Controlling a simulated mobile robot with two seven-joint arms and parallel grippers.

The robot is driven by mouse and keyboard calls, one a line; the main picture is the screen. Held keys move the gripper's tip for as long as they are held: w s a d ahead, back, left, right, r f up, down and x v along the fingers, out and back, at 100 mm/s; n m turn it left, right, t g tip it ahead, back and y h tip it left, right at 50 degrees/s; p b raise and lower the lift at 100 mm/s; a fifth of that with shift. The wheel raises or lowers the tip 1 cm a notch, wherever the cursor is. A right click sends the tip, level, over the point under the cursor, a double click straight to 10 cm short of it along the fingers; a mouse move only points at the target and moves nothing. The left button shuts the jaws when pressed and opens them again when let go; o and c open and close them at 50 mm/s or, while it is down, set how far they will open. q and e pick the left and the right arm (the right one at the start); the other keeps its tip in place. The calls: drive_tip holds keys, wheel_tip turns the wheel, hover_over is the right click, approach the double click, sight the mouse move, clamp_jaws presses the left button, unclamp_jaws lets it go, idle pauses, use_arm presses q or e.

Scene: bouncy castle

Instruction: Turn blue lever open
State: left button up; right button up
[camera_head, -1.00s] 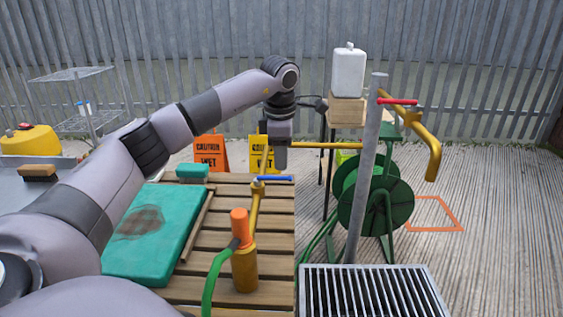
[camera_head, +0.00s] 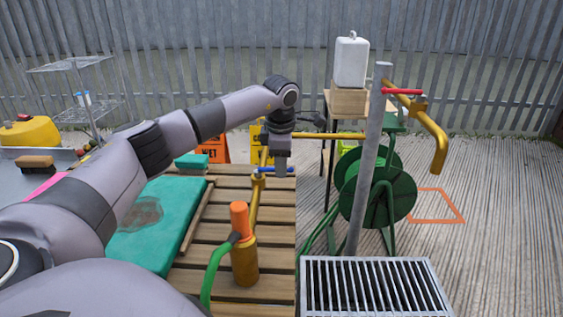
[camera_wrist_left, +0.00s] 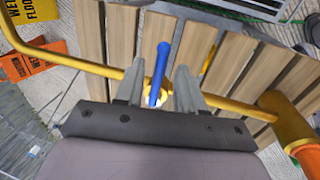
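The blue lever (camera_head: 275,170) sits on a yellow pipe (camera_head: 255,207) above the slatted wooden table. In the left wrist view the blue lever (camera_wrist_left: 161,62) points away from the gripper, with its near end at the pipe joint. My left gripper (camera_head: 281,172) is at the lever, pointing down. In the left wrist view its fingers (camera_wrist_left: 159,80) are apart, one on each side of the lever, with gaps showing. The head view does not show whether the fingers touch it. My right gripper is not in view.
A red lever (camera_head: 402,91) is on another yellow pipe by the grey post (camera_head: 369,160). A green hose reel (camera_head: 352,192) stands behind the post. A metal grate (camera_head: 372,286) lies right of the wooden table (camera_head: 275,262). A teal pad (camera_head: 150,225) lies at left.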

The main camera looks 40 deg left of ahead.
use_arm(q)
clamp_jaws()
idle(1.4)
